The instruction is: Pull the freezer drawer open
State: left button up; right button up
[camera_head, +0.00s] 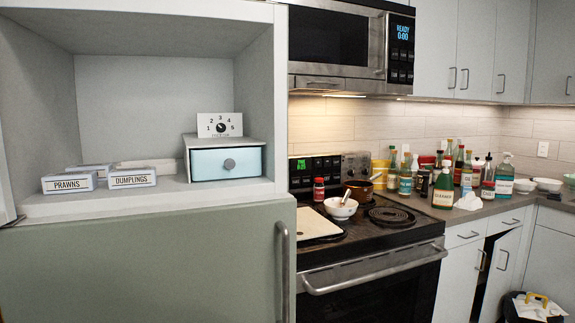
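The freezer drawer (207,164) has a pale blue front with a round grey knob (229,164). It sits in a white housing (225,142) on the right side of the open freezer compartment. The drawer front looks about level with the housing, so the drawer appears shut. A white card with a dial and numbers (220,125) stands on top of the housing. Neither of my grippers is in view, and nothing touches the knob.
Boxes labelled prawns (69,182) and dumplings (132,178) lie left of the drawer. Below is the green fridge door (140,265) with a vertical handle (283,270). The stove (370,240) and a counter with several bottles are to the right. Space before the drawer is clear.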

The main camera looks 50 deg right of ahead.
aim_at(213, 164)
jog(key=z, duration=1.2)
jog(key=i+z, duration=0.1)
jog(key=z, duration=0.15)
jog(key=i+z, duration=0.25)
jog(key=k+l, duration=0.05)
jog(key=k, duration=0.05)
